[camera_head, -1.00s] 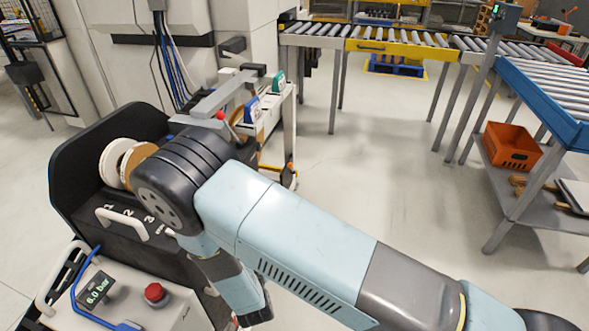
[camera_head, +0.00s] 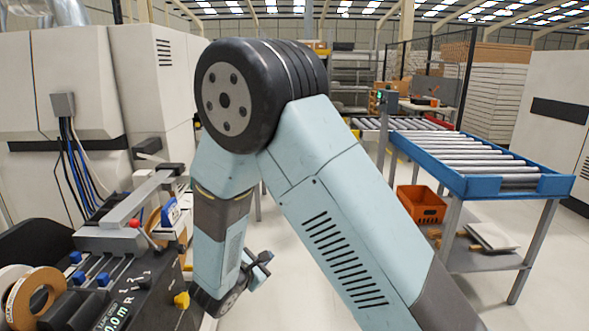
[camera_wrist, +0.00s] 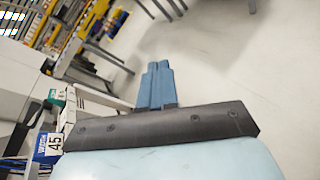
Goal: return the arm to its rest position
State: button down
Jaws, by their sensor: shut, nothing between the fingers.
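My arm, pale blue with dark joints, is folded at a raised elbow, and its forearm hangs down in the head view. My gripper (camera_head: 262,262) is at the low end, small and dark, over the floor just right of the machine. In the wrist view my gripper (camera_wrist: 157,66) shows two bluish fingers side by side, shut, with nothing between them. It touches nothing that I can see.
The edge banding machine (camera_head: 120,285) with tape rolls (camera_head: 32,300) stands close on the left. A blue-framed roller conveyor (camera_head: 480,165) is on the right, above a shelf with an orange crate (camera_head: 420,204). The floor between them is clear.

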jog(key=s+d+r+m+g+h, duration=0.1)
jog(key=s+d+r+m+g, duration=0.15)
jog(key=d+r+m, duration=0.4)
jog(key=s+d+r+m+g, duration=0.2)
jog(key=d+r+m+g, duration=0.15)
jog(key=d, duration=0.65)
jog(key=s+d+r+m+g+h, duration=0.1)
jog(key=s+d+r+m+g, duration=0.2)
jog(key=d+r, duration=0.45)
jog(key=s+d+r+m+y, duration=0.3)
jog(key=s+r+m+y, duration=0.1)
jog(key=s, duration=0.4)
jog(key=s+d+r+m+t+y, duration=0.1)
jog(key=s+d+r+m+y, duration=0.3)
jog(key=s+m, duration=0.3)
jog(key=shift+s+d+r+m, duration=0.15)
jog(key=shift+s+r+m, duration=0.2)
jog(key=shift+s, duration=0.2)
